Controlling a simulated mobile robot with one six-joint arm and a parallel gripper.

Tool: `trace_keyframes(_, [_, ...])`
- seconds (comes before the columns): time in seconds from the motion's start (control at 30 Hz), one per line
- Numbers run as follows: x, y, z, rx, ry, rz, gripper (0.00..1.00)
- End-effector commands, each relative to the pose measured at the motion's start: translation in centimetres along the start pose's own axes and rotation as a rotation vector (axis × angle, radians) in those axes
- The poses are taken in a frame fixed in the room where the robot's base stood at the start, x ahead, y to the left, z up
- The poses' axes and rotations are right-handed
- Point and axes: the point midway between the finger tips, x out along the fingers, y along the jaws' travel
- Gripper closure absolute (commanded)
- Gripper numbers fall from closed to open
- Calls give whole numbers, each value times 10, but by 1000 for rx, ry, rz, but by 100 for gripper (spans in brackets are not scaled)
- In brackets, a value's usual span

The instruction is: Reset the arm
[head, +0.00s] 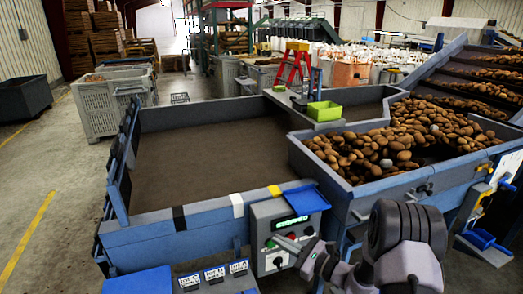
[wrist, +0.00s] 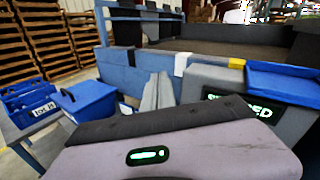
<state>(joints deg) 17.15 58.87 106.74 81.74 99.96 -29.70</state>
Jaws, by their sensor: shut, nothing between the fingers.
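My gripper (head: 279,241) is in front of the control box (head: 262,217) of the grader, at the lower middle of the head view. Its fingers are together and hold nothing. In the wrist view the grey fingers (wrist: 157,92) point away past my wrist housing. The control box has a lit green display (wrist: 249,108), partly hidden by my wrist in the wrist view. My arm is bent at the lower right of the head view, and I cannot tell whether the fingers touch the box.
The wide brown belt (head: 205,160) is bare. Potatoes (head: 385,150) are heaped on the right conveyor. Blue bins (wrist: 88,107) stand at the left in the wrist view. The floor (head: 50,190) at left is clear.

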Motion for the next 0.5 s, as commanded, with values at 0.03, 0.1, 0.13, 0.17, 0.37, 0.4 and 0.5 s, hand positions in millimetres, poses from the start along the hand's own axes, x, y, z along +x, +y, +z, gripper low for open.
trace_keyframes(0.03, [7,23,50,-90,8,132,100])
trace_keyframes(0.1, [1,70,110,-240,52,343,100])
trace_keyframes(0.13, [-6,92,131,-315,79,431,100])
trace_keyframes(0.17, [-17,113,150,-393,112,513,100])
trace_keyframes(0.37, [-127,207,207,-1000,412,898,100])
trace_keyframes(0.4, [-150,213,210,-1126,483,934,100])
trace_keyframes(0.5, [-197,215,214,-1404,640,973,100])
